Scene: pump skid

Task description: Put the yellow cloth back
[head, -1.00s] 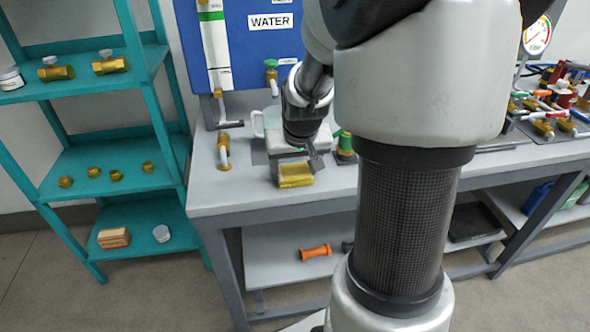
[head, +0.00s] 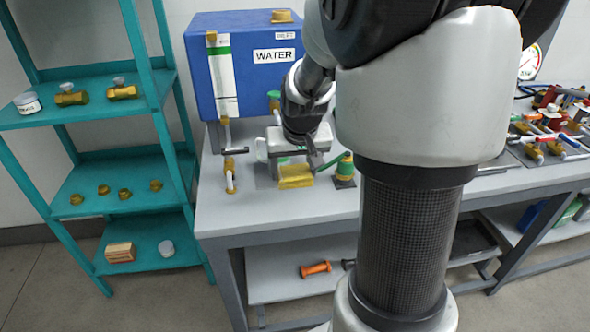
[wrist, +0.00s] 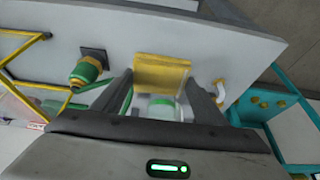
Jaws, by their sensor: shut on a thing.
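The yellow cloth (head: 296,176) shows as a folded yellow block under my gripper (head: 299,158), in front of the blue WATER tank. My gripper points down over the grey bench and is shut on the cloth. In the wrist view the cloth (wrist: 162,74) sits between the two dark fingers of my gripper (wrist: 162,92). Whether the cloth touches the bench top is hard to tell. A pale, partly green thing (wrist: 162,107) shows below the cloth between the fingers; it is partly hidden.
The grey bench (head: 225,210) carries a brass-and-white pipe piece (head: 229,175) left of the cloth and a green-and-brass fitting (head: 345,170) close on its right. A teal shelf (head: 90,185) stands at left. Fittings crowd the bench's far right. The bench front is clear.

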